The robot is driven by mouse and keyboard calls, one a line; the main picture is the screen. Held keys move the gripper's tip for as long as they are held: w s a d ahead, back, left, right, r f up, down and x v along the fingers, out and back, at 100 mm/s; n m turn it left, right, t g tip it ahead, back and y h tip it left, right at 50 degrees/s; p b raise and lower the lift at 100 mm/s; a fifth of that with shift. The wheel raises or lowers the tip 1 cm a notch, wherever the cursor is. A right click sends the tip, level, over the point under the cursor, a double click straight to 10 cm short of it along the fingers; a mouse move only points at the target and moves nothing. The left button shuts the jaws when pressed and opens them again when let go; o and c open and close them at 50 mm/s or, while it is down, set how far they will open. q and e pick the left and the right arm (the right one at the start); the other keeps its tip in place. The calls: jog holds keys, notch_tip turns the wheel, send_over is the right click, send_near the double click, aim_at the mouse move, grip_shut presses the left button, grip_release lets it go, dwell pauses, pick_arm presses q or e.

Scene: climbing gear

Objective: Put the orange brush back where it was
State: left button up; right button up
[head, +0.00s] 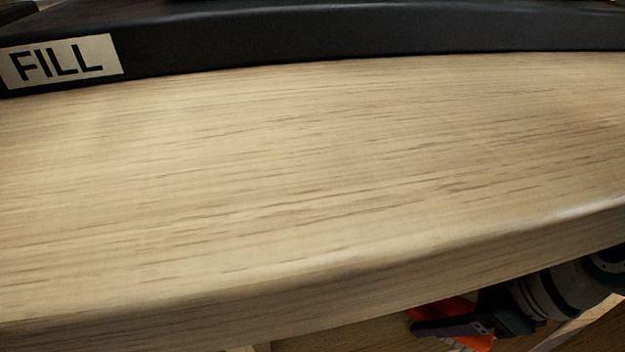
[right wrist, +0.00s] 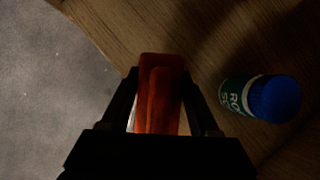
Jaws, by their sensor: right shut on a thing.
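My right gripper (head: 450,328) is at the lower right of the head view, below the front edge of the wooden top. It is shut on the orange brush (head: 468,336). In the right wrist view the brush (right wrist: 160,90) lies between the two fingers (right wrist: 160,105), a dark orange block pointing away from the wrist. Its bristles cannot be made out. My left gripper is not in view.
The wooden top (head: 300,180) is bare up to a black tray edge (head: 350,35) with a FILL label (head: 62,60). In the wrist view a blue-capped bottle (right wrist: 262,98) lies or stands on a darker wooden surface (right wrist: 205,55), right of the brush; grey floor (right wrist: 45,90) is at left.

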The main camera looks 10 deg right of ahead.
jog(key=w+a+b, duration=0.2)
jog(key=w+a, duration=0.2)
jog(key=w+a+b, duration=0.2)
jog(key=w+a, duration=0.2)
jog(key=a, duration=0.1)
jog(key=shift+w+a+b, duration=0.2)
jog(key=shift+w+b, duration=0.1)
jog(key=shift+b, duration=0.1)
jog(key=shift+w+a, duration=0.25)
notch_tip(320, 180, down, 4)
jog(key=b, duration=0.3)
jog(key=shift+r+b, duration=0.1)
jog(key=shift+b, duration=0.25)
jog(key=shift+r, duration=0.2)
jog(key=shift+f, duration=0.15)
jog(key=o, duration=1.5)
jog(key=shift+c, duration=0.2)
